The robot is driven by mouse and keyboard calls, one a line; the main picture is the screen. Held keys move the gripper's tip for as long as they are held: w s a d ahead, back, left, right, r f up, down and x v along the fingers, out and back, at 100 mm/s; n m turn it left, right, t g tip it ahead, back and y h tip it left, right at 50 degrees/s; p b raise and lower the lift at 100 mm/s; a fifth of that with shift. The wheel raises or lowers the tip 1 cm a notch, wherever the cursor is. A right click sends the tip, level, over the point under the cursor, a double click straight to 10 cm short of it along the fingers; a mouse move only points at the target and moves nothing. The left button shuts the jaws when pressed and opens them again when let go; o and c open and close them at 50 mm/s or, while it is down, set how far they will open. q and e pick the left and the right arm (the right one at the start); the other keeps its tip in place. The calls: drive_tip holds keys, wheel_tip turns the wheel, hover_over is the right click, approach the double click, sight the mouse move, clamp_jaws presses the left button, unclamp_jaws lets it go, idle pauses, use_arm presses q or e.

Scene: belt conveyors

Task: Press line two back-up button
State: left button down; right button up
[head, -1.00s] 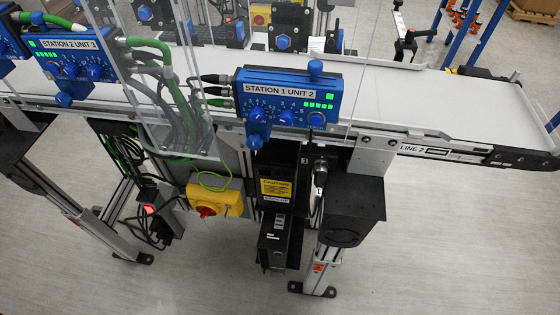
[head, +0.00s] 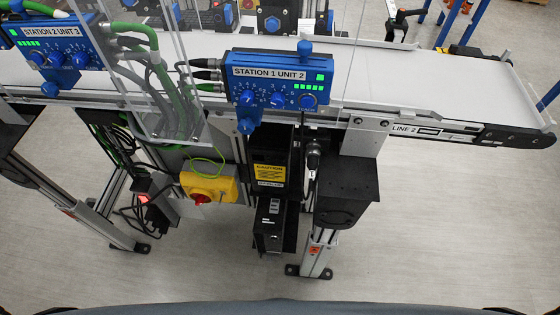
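A conveyor frame carries the label LINE 2 (head: 404,129) at its right end. No button labelled back-up is readable. Below the belt, a black box with a yellow caution label (head: 270,172) hangs on the frame. A smaller black box (head: 270,226) with light markings is under it. Left of these is a yellow box (head: 211,186) with a red knob (head: 201,199). A small red-lit switch (head: 143,198) sits further left on a black block. Neither of my grippers is in view.
Blue control units labelled Station 1 Unit 2 (head: 279,82) and Station 2 Unit 3 (head: 57,47) are mounted along the belt (head: 430,85). Clear panels and green cables are between them. Metal legs (head: 318,254) stand on the floor. Floor at the lower right (head: 460,230) is clear.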

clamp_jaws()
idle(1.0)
